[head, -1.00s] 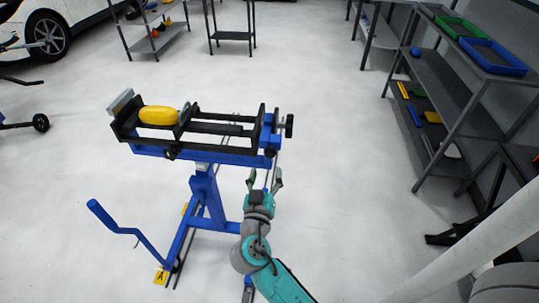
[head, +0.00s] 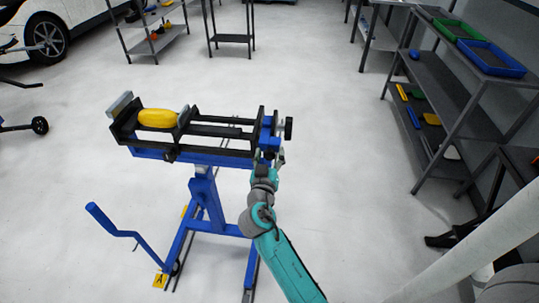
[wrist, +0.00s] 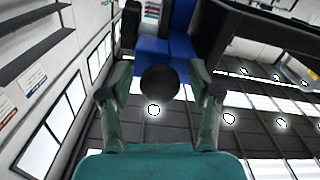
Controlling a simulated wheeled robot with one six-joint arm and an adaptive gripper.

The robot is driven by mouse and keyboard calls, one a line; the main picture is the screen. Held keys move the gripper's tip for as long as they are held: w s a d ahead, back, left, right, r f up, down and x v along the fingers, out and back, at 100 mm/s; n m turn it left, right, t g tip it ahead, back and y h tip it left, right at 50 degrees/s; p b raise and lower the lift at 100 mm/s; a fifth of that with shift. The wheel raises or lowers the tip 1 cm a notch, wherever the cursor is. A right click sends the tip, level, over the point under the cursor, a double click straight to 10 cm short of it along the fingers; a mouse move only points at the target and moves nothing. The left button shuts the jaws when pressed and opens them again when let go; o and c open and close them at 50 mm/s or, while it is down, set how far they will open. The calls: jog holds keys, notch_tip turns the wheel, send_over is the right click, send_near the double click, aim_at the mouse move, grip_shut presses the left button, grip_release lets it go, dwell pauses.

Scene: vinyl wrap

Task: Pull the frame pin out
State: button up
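The blue stand carries a black frame (head: 225,130) with a blue bracket (head: 268,135) at its right end. In the wrist view a round black knob (wrist: 160,82), which looks like the frame pin's head, lies in front of the blue bracket (wrist: 165,48). My gripper (head: 270,160) is just under the right end of the frame in the head view. In the wrist view my gripper (wrist: 160,76) is open, one finger on each side of the knob, with a visible gap to both. The pin's shaft is hidden behind the knob.
A yellow roll (head: 158,118) rests at the frame's left end. Another black knob (head: 289,128) sticks out to the right of the bracket. A blue crank handle (head: 112,222) is at lower left. Grey shelves (head: 455,100) stand at right; the floor between is clear.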

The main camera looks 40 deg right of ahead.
grip_shut()
jog(key=shift+v, duration=1.35)
jog(key=shift+f, duration=0.1)
jog(key=shift+o, duration=0.9)
grip_release()
jog(key=shift+a, duration=0.1)
jog(key=v, duration=1.2)
